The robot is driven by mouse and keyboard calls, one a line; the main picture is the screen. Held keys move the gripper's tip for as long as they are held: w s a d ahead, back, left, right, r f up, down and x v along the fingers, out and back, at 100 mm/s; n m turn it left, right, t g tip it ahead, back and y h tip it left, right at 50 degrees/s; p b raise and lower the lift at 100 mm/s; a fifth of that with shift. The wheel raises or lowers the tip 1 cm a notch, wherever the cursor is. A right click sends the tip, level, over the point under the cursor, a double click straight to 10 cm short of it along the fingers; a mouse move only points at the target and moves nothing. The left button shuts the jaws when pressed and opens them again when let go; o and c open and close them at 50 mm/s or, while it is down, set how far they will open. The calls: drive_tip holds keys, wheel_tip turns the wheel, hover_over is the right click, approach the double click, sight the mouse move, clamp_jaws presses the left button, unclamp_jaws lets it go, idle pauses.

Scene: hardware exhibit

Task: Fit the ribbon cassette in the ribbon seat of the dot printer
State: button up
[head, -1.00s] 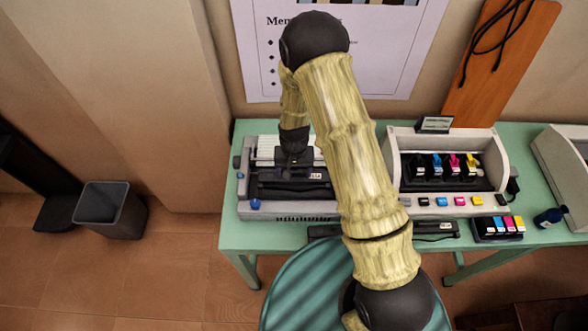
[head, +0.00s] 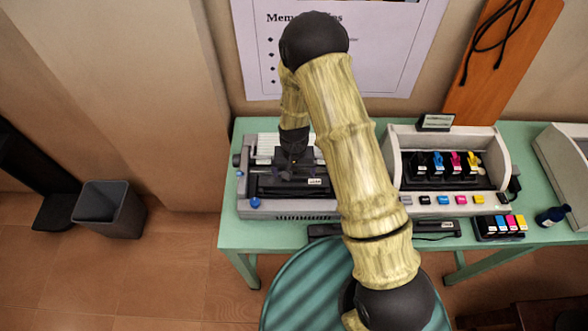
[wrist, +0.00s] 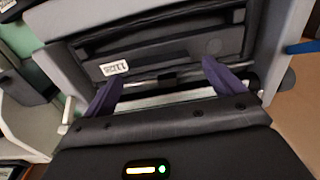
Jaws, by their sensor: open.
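The dot printer (head: 290,208) is a grey machine at the left of the green table. A black ribbon cassette with a white label (head: 314,181) lies in its dark bay, the ribbon seat; it also shows in the wrist view (wrist: 160,48). My gripper (head: 290,175) is above the rear part of the bay. In the wrist view my gripper (wrist: 163,78) has its two purple fingers spread wide, pointing at the cassette's rear side, with nothing clasped between them. I cannot tell whether the cassette is fully down, and my gripper hides part of it.
A long black bar with a white label (head: 435,229) lies in front of the printers. A second printer (head: 450,190) with coloured cartridges stands at the right, near a cartridge tray (head: 500,227) and a dark bottle (head: 551,216). A blue knob (head: 255,202) is at the dot printer's front left.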

drive_tip(key=shift+r, duration=0.15)
drive_tip(key=shift+r+p, duration=0.65)
drive_tip(key=shift+r+b, duration=0.2)
drive_tip(key=shift+b, duration=0.2)
wheel_tip(320, 180, up, 11)
drive_tip(key=b, duration=0.3)
drive_tip(key=shift+w+r, duration=0.1)
